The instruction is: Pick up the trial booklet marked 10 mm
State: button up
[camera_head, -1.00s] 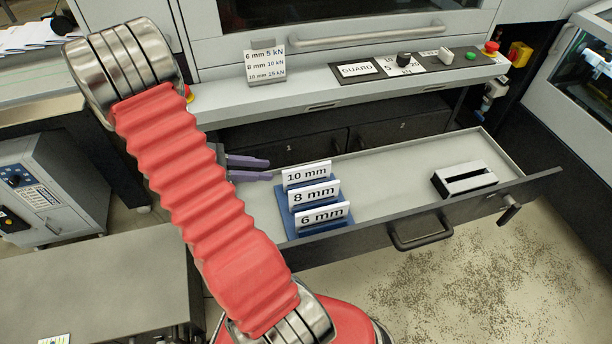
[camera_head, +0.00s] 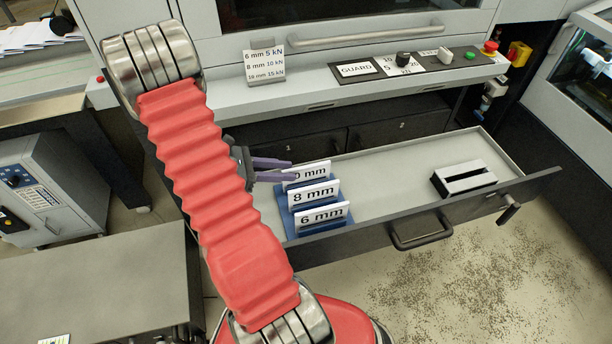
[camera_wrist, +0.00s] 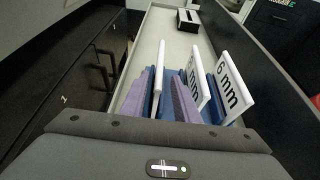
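The trial booklet marked 10 mm (camera_head: 318,170) stands upright at the back of a blue rack (camera_head: 283,212) in the open drawer; my gripper's near finger covers part of its label. My gripper (camera_head: 293,171) is open, its two purple fingers reaching in from the left at this booklet. In the wrist view the booklet shows nearly edge-on (camera_wrist: 158,75), between the left and right fingers of the gripper (camera_wrist: 160,98), with gaps visible on both sides. The 8 mm booklet (camera_head: 315,194) and 6 mm booklet (camera_head: 322,216) stand in front of it.
The right finger is close to the 8 mm booklet in the wrist view. A grey slotted block (camera_head: 464,180) lies in the right part of the drawer (camera_head: 545,180). The drawer floor between is clear. The machine's control shelf (camera_head: 350,92) overhangs behind, with a force card (camera_head: 264,65).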

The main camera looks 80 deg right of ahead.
aim_at(306, 172)
jog(key=shift+x, duration=1.15)
jog(key=shift+s, duration=0.1)
jog(key=shift+x, duration=2.55)
jog(key=shift+d+f, duration=0.1)
jog(key=shift+d, duration=0.05)
jog(key=shift+c, duration=0.4)
grip_shut()
